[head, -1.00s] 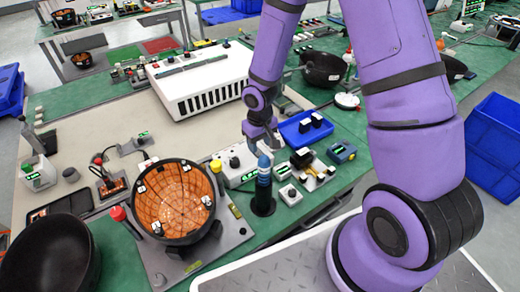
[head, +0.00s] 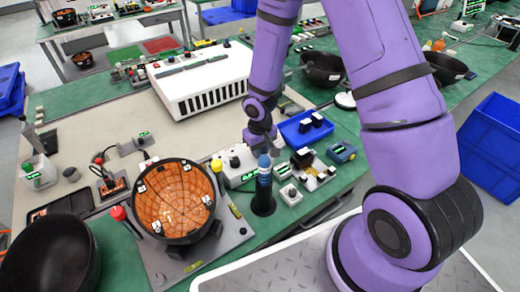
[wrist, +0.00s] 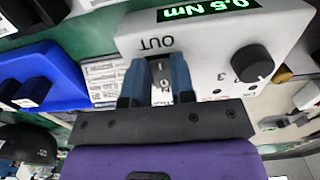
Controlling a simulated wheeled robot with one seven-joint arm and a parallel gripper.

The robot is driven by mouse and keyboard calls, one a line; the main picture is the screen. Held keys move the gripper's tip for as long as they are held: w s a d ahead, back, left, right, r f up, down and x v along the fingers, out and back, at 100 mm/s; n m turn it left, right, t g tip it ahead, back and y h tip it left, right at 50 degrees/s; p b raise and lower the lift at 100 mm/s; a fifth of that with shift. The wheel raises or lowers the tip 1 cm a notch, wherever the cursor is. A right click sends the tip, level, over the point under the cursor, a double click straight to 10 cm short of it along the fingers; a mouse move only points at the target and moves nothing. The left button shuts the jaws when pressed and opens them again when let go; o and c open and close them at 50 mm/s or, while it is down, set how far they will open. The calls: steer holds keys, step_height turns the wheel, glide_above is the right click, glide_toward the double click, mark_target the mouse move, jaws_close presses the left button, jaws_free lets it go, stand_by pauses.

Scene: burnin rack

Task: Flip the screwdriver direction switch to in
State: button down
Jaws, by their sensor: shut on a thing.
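The screwdriver controller is a white box (head: 236,166) beside the upright blue screwdriver (head: 264,180) in its black stand. In the wrist view the box (wrist: 215,45) has a lit green 0.5 Nm display (wrist: 208,10), a black knob (wrist: 252,64) and the word OUT (wrist: 155,43), upside down. The direction switch (wrist: 161,74) is a small lever just below OUT in the picture. My gripper (wrist: 158,75) has its blue fingers on either side of the switch and is shut on it. Any IN label is hidden. My gripper shows small in the head view (head: 262,142).
A blue tray (head: 305,128) with black-topped parts lies beside the gripper. A round orange-lined bowl (head: 173,200) sits on a grey fixture to the left. A white vented unit (head: 200,80) stands behind. The beige mat (head: 90,135) has bare room.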

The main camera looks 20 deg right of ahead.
steer(key=shift+w+r+g+h, duration=0.1)
steer(key=shift+w+g+h, duration=0.05)
steer(key=shift+g, duration=0.6)
steer(key=shift+w+r+g+h, duration=0.1)
steer(key=shift+w+g+h, duration=0.05)
steer(key=shift+g, duration=0.6)
steer(key=c, duration=1)
jaws_free()
steer(key=shift+o, duration=0.2)
steer(key=v, duration=1)
steer(key=shift+r, duration=0.35)
steer(key=shift+r, duration=0.1)
